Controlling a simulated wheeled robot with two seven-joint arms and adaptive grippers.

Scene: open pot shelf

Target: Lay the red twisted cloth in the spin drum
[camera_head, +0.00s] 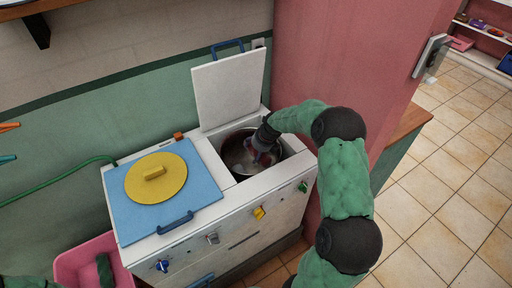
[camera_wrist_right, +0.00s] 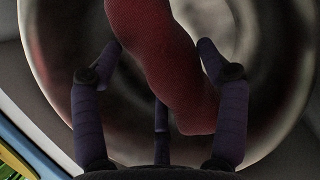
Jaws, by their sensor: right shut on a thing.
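The red twisted cloth (camera_wrist_right: 165,60) is a thick, textured roll. In the right wrist view it runs from the top edge down between the fingers of my right gripper (camera_wrist_right: 158,62). The gripper is shut on it. In the head view my right gripper (camera_head: 264,150) reaches down into the open spin drum (camera_head: 237,150), and a bit of red cloth (camera_head: 266,159) shows at the fingers. The metal drum wall (camera_wrist_right: 275,70) surrounds the cloth in the wrist view. Whether the cloth touches the drum bottom I cannot tell. My left gripper is out of view.
The drum's white lid (camera_head: 230,88) stands open behind it. A blue panel (camera_head: 120,205) with a yellow round lid (camera_head: 156,178) covers the machine's left side. A pink tub (camera_head: 72,266) holding a dark green item (camera_head: 105,270) stands at lower left. A pink wall (camera_head: 340,60) rises behind my right arm.

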